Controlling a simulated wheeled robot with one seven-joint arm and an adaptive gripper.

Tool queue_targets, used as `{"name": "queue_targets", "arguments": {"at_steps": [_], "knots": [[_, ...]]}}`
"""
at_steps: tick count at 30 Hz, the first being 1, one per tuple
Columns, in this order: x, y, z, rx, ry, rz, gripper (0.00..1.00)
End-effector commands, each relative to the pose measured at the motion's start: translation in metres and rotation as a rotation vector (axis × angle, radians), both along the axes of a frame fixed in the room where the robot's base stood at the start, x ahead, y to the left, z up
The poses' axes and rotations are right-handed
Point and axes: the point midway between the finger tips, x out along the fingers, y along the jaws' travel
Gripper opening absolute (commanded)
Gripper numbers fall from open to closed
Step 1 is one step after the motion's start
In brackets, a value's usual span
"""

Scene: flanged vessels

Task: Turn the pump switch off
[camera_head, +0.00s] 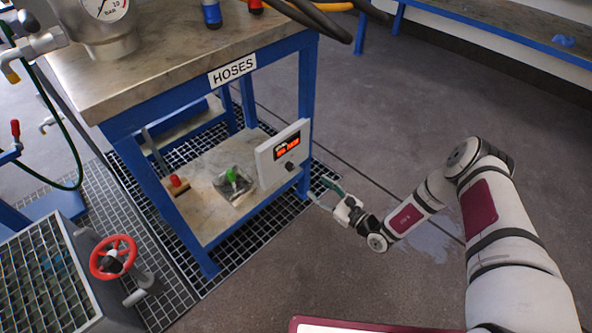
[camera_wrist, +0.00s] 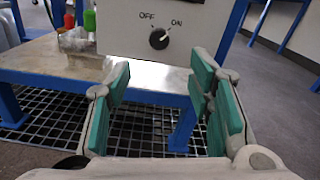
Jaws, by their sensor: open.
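The pump switch is a round black knob (camera_wrist: 158,39) on a white control box (camera_wrist: 120,30), under the labels OFF and ON. Its white mark seems to point up and right, toward ON. In the head view, the box (camera_head: 265,165) stands on the lower shelf of the blue table, with a lit red display and the knob (camera_head: 290,166). My gripper (camera_wrist: 162,78) is open and empty, its green-padded fingers apart below and in front of the knob, not touching it. In the head view, my gripper (camera_head: 326,191) is right of the box.
A green-handled valve (camera_head: 232,177) and a red-handled part (camera_head: 175,182) sit on the shelf left of the box. A red handwheel (camera_head: 113,257) is at lower left. The floor (camera_head: 385,130) to the right is open.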

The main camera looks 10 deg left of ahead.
Motion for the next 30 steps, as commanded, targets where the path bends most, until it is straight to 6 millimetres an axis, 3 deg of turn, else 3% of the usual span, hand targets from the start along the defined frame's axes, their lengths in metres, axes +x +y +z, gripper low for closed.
{"name": "queue_targets", "arguments": {"at_steps": [16, 22, 30], "knots": [[0.061, 0.081, -0.001, 0.001, -0.003, 0.004, 0.48], [0.073, 0.095, 0.000, 0.000, -0.002, 0.004, 0.48], [0.075, 0.098, 0.001, 0.000, 0.000, 0.003, 0.48]]}}
